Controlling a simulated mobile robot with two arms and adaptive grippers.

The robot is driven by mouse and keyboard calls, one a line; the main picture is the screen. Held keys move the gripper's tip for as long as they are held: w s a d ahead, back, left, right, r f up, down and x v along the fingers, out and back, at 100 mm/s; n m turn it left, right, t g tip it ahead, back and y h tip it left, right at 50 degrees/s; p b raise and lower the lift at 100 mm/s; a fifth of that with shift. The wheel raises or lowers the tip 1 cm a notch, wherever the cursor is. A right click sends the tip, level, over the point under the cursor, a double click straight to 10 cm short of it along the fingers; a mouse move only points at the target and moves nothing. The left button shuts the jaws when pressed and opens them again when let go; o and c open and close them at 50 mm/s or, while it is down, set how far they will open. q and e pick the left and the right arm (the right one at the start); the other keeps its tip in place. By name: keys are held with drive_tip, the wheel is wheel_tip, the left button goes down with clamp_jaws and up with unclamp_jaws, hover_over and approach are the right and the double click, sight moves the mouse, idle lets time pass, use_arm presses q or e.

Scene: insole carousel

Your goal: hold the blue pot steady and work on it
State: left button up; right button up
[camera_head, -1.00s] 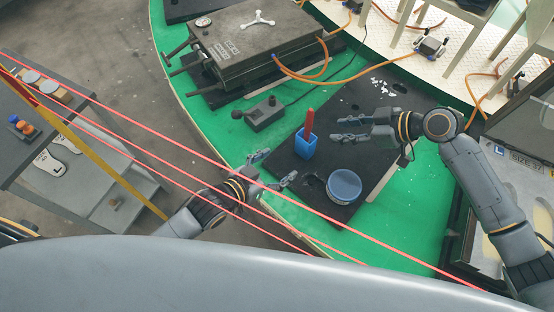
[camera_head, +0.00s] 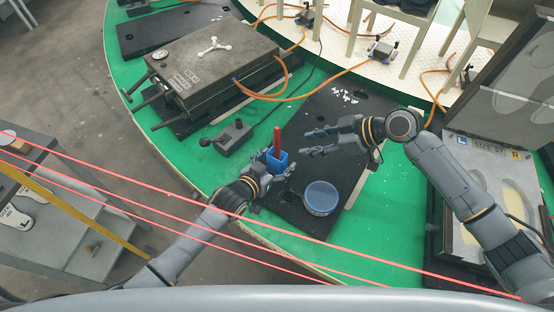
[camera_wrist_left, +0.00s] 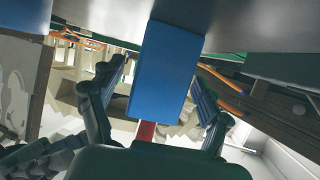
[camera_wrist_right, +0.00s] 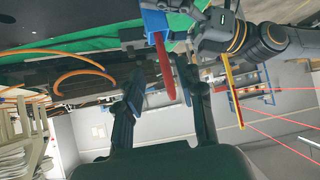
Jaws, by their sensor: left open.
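A square blue pot (camera_head: 279,163) stands upright on the black board (camera_head: 345,115), with a red-handled tool (camera_head: 276,140) rising from it. My left gripper (camera_head: 272,168) is open at the pot, one finger on each side. In the left wrist view the pot (camera_wrist_left: 165,70) fills the space between the fingers, with visible gaps. My right gripper (camera_head: 307,142) is open and empty, to the right of the pot and apart from it. In the right wrist view the red handle (camera_wrist_right: 163,65) shows between its fingers, beyond them. The handle's lower end is hidden in the pot.
A round blue tub (camera_head: 321,198) sits on the board, just in front of the pot. A grey control box (camera_head: 234,137) and a large machine (camera_head: 210,65) lie to the left on the green table (camera_head: 275,240). Red lines cross the foreground.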

use_arm(q)
drive_tip(key=shift+c, duration=0.5)
drive_tip(key=c, duration=1.2)
use_arm(e)
drive_tip(key=shift+o, duration=0.5)
use_arm(q)
drive_tip(key=shift+f, duration=0.1)
use_arm(e)
drive_tip(key=m+t+y, duration=0.4)
drive_tip(key=m+t, duration=0.1)
drive_tip(key=t, duration=0.4)
approach(277, 136)
drive_tip(key=shift+g, duration=0.3)
drive_tip(key=shift+w+d+f+x, duration=0.1)
drive_tip(key=shift+w+f+x, duration=0.05)
drive_tip(key=shift+x, duration=1.6)
drive_tip(key=shift+w+d+f+x, duration=0.1)
drive_tip(key=shift+x, duration=1.7)
drive_tip(key=shift+w+d+f+x, duration=0.15)
drive_tip(key=shift+x, duration=1.6)
